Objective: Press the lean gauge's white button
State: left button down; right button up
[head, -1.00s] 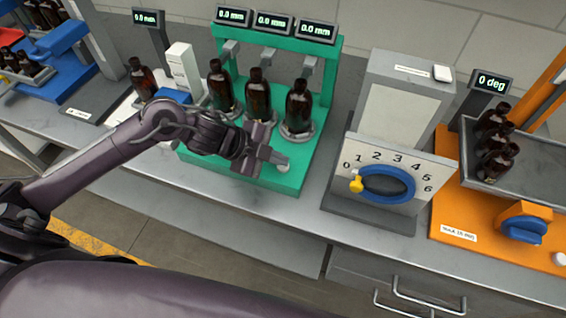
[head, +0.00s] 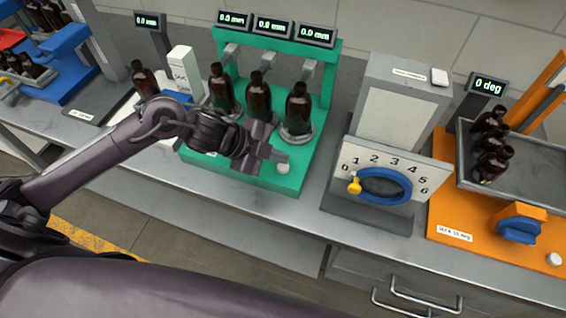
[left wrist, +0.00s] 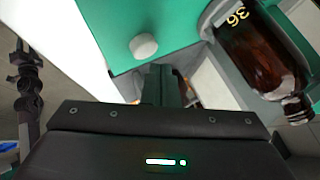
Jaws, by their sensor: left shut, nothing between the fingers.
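A green stand (head: 300,178) holds three amber bottles (head: 257,97) under three small displays reading 0.0 mm. A round white button (head: 283,168) sits on the front right of its base. The button also shows in the left wrist view (left wrist: 143,46), with nothing covering it. My left gripper (head: 275,154) is shut and empty, just behind and above the button in the head view. In the left wrist view its closed fingers (left wrist: 163,86) point at the green base, a little below the button in the picture. I cannot tell the exact gap. My right gripper is out of view.
An amber bottle (left wrist: 262,50) marked 36 is close right of the fingers in the left wrist view. Right of the stand is a grey box with a numbered dial plate (head: 392,161). Farther right, an orange tilting unit (head: 470,215) has its own white button (head: 554,259).

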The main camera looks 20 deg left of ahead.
aim_at(278, 167)
pick_arm(q)
notch_tip(278, 167, up, 5)
jog(key=p, duration=0.4)
jog(key=shift+r+p, duration=0.1)
jog(key=shift+p, duration=0.3)
dwell(0.5)
